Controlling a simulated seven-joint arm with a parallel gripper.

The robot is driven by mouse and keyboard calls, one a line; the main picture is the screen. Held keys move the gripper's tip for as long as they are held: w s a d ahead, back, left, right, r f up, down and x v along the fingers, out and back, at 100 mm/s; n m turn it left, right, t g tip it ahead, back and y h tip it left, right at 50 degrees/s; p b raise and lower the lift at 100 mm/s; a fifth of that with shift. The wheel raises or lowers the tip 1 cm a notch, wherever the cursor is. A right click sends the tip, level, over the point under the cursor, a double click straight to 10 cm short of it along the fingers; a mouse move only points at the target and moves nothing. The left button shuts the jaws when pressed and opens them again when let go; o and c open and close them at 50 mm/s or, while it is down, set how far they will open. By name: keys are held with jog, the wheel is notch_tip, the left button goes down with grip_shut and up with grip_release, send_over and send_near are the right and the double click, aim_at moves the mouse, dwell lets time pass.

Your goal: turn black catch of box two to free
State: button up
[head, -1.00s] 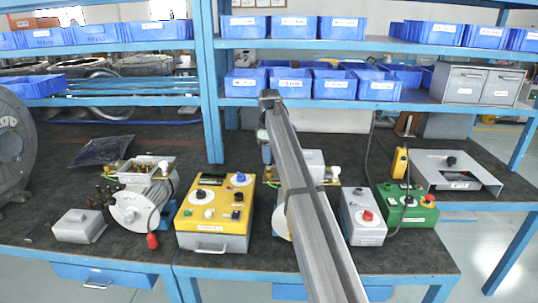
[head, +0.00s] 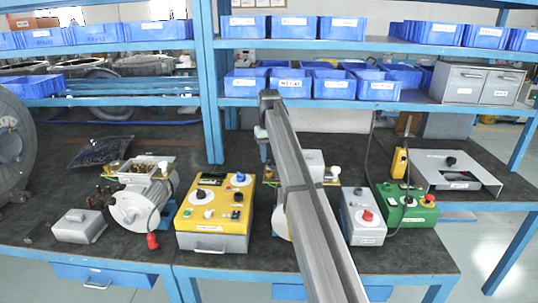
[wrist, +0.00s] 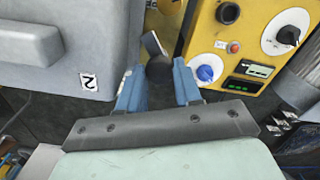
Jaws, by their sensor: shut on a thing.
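Box two is the grey box (wrist: 85,45) with a "2" label (wrist: 88,80) at the left of the wrist view. In the head view a pale box (head: 314,158), partly behind my arm, looks like the same one. Beside it in the wrist view is the black catch (wrist: 159,68), a dark rounded piece with a flat lever-like part above it. My gripper (wrist: 160,80) has its two blue fingers on either side of the catch and is shut on it. The contact faces and the catch's mount are partly hidden. In the head view my arm hides the fingertips.
A yellow control box (head: 215,212) stands close beside; its face with knobs (wrist: 250,45) is near my right finger in the wrist view. A grey box with a red knob (head: 364,215) and a green box (head: 407,206) stand to the right. Shelves with blue bins rise behind.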

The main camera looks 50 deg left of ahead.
jog(key=m, duration=0.3)
jog(key=shift+m, duration=2.1)
jog(key=o, duration=1)
jog(key=shift+o, duration=0.2)
